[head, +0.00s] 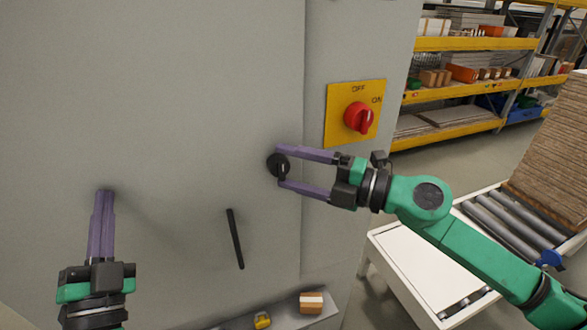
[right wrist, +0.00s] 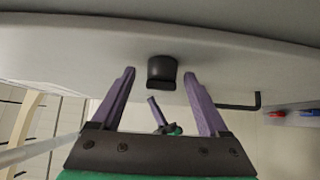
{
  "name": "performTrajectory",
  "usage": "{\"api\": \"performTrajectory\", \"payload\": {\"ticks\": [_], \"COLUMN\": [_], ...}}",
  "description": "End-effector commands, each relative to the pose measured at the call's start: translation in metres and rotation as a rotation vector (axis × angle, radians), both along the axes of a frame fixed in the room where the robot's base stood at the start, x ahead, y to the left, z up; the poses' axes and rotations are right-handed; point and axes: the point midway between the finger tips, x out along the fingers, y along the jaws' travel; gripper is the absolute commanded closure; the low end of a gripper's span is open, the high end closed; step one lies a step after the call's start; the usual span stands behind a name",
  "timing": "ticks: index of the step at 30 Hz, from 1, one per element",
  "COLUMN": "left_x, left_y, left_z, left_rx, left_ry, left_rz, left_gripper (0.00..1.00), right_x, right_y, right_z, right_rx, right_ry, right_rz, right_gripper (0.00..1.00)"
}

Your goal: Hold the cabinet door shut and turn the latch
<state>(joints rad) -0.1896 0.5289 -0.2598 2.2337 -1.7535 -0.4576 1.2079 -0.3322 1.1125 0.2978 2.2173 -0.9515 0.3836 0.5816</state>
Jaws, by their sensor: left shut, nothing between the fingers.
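The grey cabinet door (head: 190,110) fills the left of the head view. Its right edge runs beside the fixed grey panel; no clear gap shows. A round black latch knob (head: 277,165) sits near that edge. My right gripper (head: 281,164) is open, its two purple fingers above and below the knob. In the right wrist view, the knob (right wrist: 162,72) lies between the open fingertips (right wrist: 159,72), with space on both sides. My left gripper (head: 105,192) is shut and empty, fingertips at the door's lower left; contact with the door is hard to tell.
A black bar handle (head: 235,238) stands out from the door between my grippers. A red rotary switch (head: 359,117) on a yellow plate is right of the door. A ledge below holds a small box (head: 311,302). A roller conveyor (head: 500,212) and shelves are at right.

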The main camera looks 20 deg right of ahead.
Motion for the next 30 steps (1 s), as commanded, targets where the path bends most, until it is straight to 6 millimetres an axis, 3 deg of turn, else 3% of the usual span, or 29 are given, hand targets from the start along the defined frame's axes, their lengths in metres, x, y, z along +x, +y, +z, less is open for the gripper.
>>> {"api": "performTrajectory", "payload": {"ticks": [8, 21, 30], "left_x": [0.000, 0.000, 0.000], "left_y": [0.000, 0.000, 0.000], "left_z": [0.000, 0.000, 0.000], "left_rx": [0.000, 0.000, 0.000], "left_ry": [0.001, 0.000, 0.000], "left_rz": [0.001, 0.000, 0.000], "left_gripper": [1.00, 1.00, 1.00], "right_x": [-0.009, -0.082, -0.089], "right_y": [-0.009, -0.081, -0.085], "right_z": [-0.001, 0.001, 0.001], "right_rx": [0.006, 0.002, -0.001], "right_ry": [0.004, -0.001, -0.002], "right_rz": [0.000, -0.005, 0.000], "right_gripper": [0.22, 0.22, 0.22]}}
